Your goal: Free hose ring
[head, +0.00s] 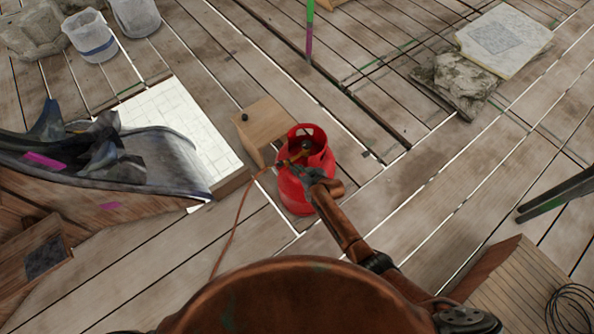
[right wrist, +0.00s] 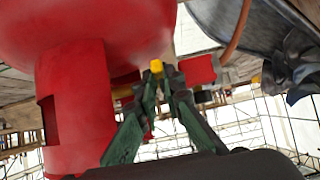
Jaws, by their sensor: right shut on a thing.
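A red gas cylinder (head: 292,192) stands upright on the deck, with an open collar at its top. A thin orange-brown hose (head: 240,212) runs from the deck up to the cylinder's valve; part of it also shows in the right wrist view (right wrist: 236,32). The hose ring, a small yellow piece (right wrist: 156,66), shows at the fingertips in the right wrist view. My right gripper (head: 314,176) is at the cylinder's collar, its fingers (right wrist: 160,76) closed together on the yellow piece. The fingers and arm hide part of the valve. My left gripper is out of view.
A wooden box (head: 264,122) stands just behind the cylinder. A dark curved finial piece (head: 150,152) and a white tiled sheet (head: 205,135) lie left. Buckets (head: 92,40) are at the back left. Deck right of the cylinder is clear.

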